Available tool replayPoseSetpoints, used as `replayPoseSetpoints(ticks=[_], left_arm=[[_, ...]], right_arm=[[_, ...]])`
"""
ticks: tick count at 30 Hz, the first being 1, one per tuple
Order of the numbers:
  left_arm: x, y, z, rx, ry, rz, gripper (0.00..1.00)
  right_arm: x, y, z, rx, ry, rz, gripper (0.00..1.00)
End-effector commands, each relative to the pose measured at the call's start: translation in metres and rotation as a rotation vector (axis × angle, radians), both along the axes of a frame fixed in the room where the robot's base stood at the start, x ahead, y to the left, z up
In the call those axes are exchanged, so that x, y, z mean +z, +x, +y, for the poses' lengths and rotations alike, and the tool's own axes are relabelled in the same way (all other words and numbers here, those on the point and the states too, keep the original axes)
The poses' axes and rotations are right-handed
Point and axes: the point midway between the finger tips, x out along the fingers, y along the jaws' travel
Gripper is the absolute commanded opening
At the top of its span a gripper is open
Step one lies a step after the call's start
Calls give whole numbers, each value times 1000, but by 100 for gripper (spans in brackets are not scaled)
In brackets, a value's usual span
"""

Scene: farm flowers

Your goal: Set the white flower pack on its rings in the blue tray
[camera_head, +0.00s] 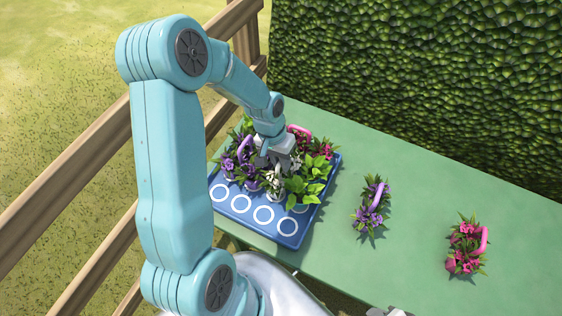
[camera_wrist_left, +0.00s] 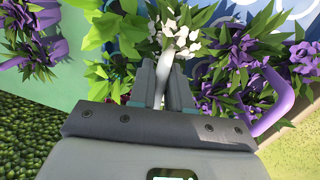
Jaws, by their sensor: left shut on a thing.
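The white flower pack (camera_head: 273,183) is over the blue tray (camera_head: 305,219), among other packs. My left gripper (camera_head: 278,158) points down at it, shut on its white handle. In the left wrist view the white handle (camera_wrist_left: 169,62) runs between the fingers of my left gripper (camera_wrist_left: 166,85), with white blooms (camera_wrist_left: 178,30) just beyond. The front row of the tray shows bare white rings (camera_head: 264,214). The pack's underside is hidden, so I cannot tell whether it touches the tray. A small grey part at the bottom edge of the head view may be my right gripper (camera_head: 388,312).
Purple packs (camera_head: 237,162), a green leafy pack (camera_head: 305,186) and a pink pack (camera_head: 300,132) crowd around the gripper. A purple pack (camera_head: 371,208) and a pink pack (camera_head: 467,245) stand on the green table (camera_head: 420,200). A hedge (camera_head: 430,80) rises behind; a wooden fence (camera_head: 100,130) is at left.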

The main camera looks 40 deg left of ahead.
Motion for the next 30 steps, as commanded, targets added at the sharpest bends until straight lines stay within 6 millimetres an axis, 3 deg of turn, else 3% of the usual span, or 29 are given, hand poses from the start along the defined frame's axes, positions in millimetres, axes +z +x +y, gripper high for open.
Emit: replayPoseSetpoints(ticks=[4,5,6,7,17,30], left_arm=[[-5,0,0,0,0,0,0],[-3,0,0,0,0,1,28],[-3,0,0,0,0,1,40],[-3,0,0,0,0,1,43],[2,0,0,0,0,1,43],[96,-5,17,1,0,-1,43]], right_arm=[[-5,0,0,0,0,0,43],[-4,0,0,0,0,0,43],[-3,0,0,0,0,0,43],[-3,0,0,0,0,0,43],[2,0,0,0,0,0,43],[70,0,0,0,0,0,43]])
